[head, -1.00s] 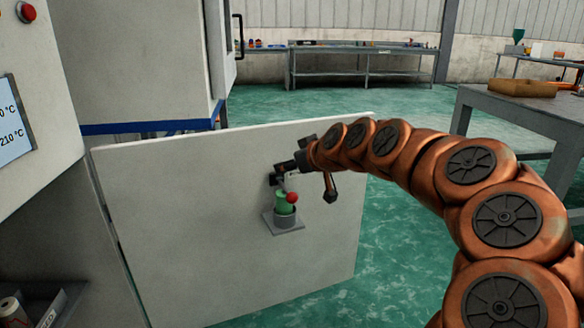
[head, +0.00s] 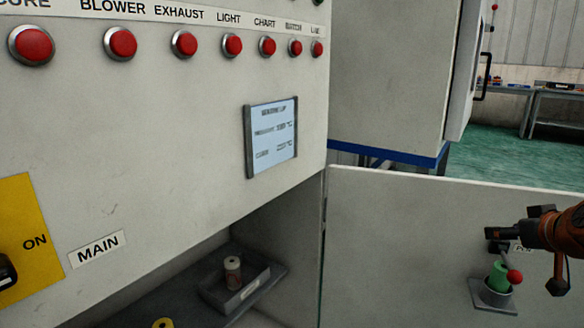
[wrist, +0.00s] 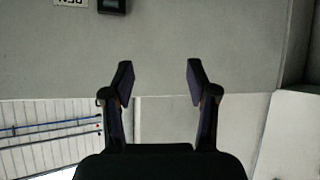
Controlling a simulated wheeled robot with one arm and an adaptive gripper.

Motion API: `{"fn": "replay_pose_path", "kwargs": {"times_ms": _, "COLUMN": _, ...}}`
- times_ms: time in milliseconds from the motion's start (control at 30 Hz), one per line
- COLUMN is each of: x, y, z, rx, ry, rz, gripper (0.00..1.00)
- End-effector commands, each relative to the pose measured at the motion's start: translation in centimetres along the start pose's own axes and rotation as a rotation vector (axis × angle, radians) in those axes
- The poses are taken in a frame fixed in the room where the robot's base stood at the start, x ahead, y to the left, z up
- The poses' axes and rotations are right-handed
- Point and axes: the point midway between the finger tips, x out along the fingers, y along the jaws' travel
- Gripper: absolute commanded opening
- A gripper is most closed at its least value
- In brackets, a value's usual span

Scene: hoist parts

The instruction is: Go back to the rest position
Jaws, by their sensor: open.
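My gripper (head: 496,234) is at the right edge of the head view, in front of a pale upright panel (head: 400,245). In the wrist view my gripper (wrist: 160,82) has its two dark fingers spread, with nothing between them. A green cylinder with a red ball (head: 499,277) stands in a grey holder (head: 492,298) on the panel, just below my gripper in the head view. Most of my arm is outside the head view.
A control cabinet with red buttons (head: 123,43) and a screen (head: 271,137) fills the left. Below it, an open recess holds a tray (head: 232,288) with a small can (head: 233,272). Green floor (head: 490,160) lies behind the panel, before a far workbench (head: 560,93).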

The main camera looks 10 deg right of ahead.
Motion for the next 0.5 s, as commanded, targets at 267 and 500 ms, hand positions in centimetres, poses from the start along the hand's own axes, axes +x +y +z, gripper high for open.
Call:
{"fn": "replay_pose_path", "kwargs": {"times_ms": 267, "x": -3.2, "y": -10.8, "z": -4.2, "rx": -0.041, "ry": -0.175, "rz": -0.172, "gripper": 0.58}}
{"fn": "replay_pose_path", "kwargs": {"times_ms": 500, "x": -7.2, "y": -18.2, "z": -5.0, "rx": -0.069, "ry": -0.346, "rz": -0.269, "gripper": 0.58}}
